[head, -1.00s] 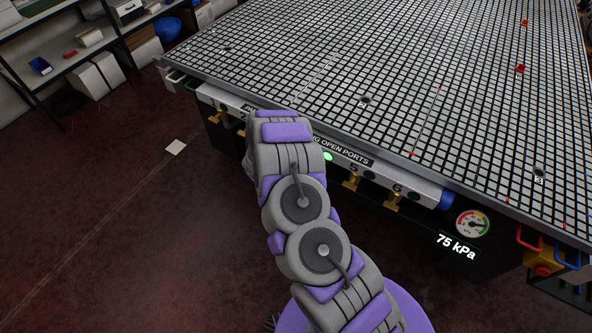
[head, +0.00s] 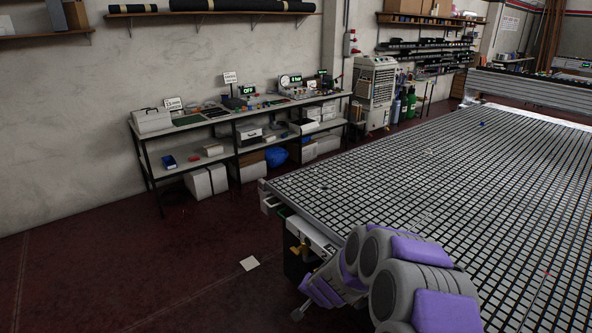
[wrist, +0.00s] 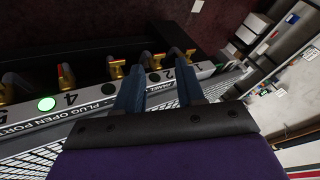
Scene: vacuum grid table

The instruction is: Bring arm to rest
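My gripper (wrist: 158,70) shows in the wrist view as two dark blue fingers set apart, with a gap between them and nothing held. The fingers are in front of the table's front valve panel (wrist: 92,106), near ports 1 and 2 as seen from the wrist. I cannot tell whether they touch it. In the head view my purple and grey arm is at the bottom right, over the near corner of the grid table (head: 345,190). The fingertips are not clear there.
Brass valves (wrist: 117,68) stick out along the panel, and a green light (wrist: 46,104) glows near port 4. A shelf bench (head: 245,118) stands along the wall, with a cooler unit (head: 375,90) beside it.

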